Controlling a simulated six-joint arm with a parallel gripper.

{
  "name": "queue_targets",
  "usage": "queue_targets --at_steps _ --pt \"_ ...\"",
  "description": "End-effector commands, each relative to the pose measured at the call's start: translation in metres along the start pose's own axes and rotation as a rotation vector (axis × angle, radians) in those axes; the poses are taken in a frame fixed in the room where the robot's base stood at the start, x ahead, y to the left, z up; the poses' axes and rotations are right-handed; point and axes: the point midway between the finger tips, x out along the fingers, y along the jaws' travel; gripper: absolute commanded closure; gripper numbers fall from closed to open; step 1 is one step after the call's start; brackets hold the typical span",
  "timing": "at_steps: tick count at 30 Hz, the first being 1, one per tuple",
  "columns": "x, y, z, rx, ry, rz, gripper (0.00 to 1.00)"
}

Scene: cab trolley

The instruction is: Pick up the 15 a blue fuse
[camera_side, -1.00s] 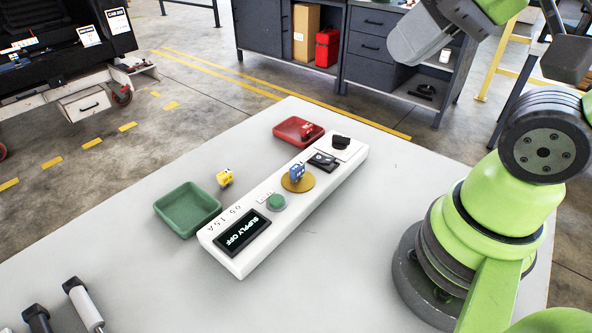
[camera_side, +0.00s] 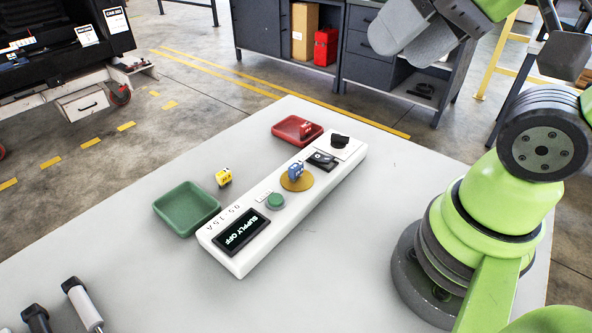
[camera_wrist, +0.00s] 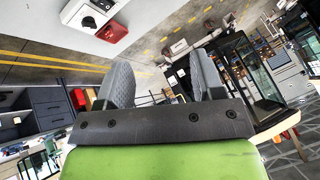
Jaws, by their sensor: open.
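The blue fuse (camera_side: 296,170) stands upright on a round gold pad (camera_side: 306,183) on the white supply panel (camera_side: 222,262) in the side view. A yellow fuse (camera_side: 223,177) lies on the table left of the panel. A red fuse (camera_side: 306,127) is in the red tray (camera_side: 283,131). My gripper shows in the wrist view (camera_wrist: 160,88) with its two grey fingers apart and nothing between them. In the side view its grey end is at the top right, well above and away from the blue fuse. The wrist view does not show the blue fuse.
A green tray (camera_side: 176,207) sits left of the panel. The panel carries a "SUPPLY OFF" display (camera_side: 241,232), a green button (camera_side: 276,201), a rocker switch (camera_side: 320,161) and a black knob (camera_side: 341,140). Two cylindrical tools (camera_side: 83,304) lie at the lower left. The table's near middle is clear.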

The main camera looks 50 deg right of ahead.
Motion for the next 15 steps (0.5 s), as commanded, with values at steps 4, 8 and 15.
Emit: queue_targets --at_steps 4,8,15 --pt "0.01 -0.002 -0.013 -0.022 -0.048 0.033 0.38" --pt "0.034 -0.002 -0.034 -0.068 -0.134 0.09 0.38" --pt "0.104 0.005 -0.066 -0.178 -0.318 0.19 0.38"
